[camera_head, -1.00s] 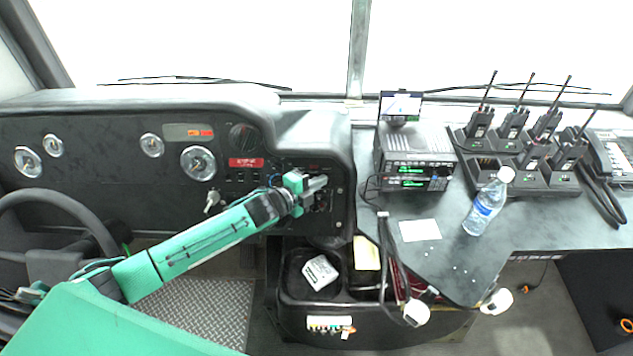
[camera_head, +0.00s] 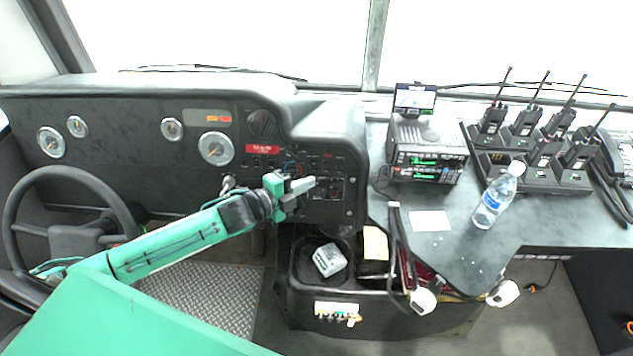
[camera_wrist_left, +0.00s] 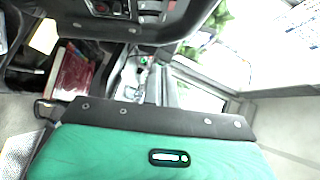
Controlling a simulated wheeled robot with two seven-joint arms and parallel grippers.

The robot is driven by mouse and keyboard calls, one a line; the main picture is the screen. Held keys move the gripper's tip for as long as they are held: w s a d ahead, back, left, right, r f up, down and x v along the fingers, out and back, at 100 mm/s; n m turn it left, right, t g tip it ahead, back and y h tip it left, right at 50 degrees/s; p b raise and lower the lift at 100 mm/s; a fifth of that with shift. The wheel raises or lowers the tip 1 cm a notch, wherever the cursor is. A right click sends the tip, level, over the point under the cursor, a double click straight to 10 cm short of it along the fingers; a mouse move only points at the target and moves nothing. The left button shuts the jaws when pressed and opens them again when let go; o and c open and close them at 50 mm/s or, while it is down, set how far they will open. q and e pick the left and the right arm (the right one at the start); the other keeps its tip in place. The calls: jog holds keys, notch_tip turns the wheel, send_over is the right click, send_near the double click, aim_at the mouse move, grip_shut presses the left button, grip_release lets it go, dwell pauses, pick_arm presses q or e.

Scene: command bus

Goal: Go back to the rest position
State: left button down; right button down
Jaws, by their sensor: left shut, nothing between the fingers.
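My left arm comes in from the lower left, and its gripper (camera_head: 308,185) is in front of the dashboard's switch panel (camera_head: 336,190). Its fingers are shut together with nothing between them and point right. I cannot tell whether the fingertips touch the panel or are apart from it. My right gripper is not in view. In the left wrist view the fingers cannot be made out; part of the dashboard shows upside down at the top.
The steering wheel (camera_head: 75,174) is at the left, near my arm. A radio unit (camera_head: 428,158), a water bottle (camera_head: 497,197) and several handheld radios (camera_head: 527,120) in chargers stand on the right counter. A bin (camera_head: 330,285) holding a white packet (camera_head: 329,260) is below the panel.

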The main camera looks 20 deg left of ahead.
pick_arm(q)
jog(key=shift+s+a+r, duration=0.1)
jog(key=shift+s+a, duration=0.15)
jog(key=shift+s, duration=0.05)
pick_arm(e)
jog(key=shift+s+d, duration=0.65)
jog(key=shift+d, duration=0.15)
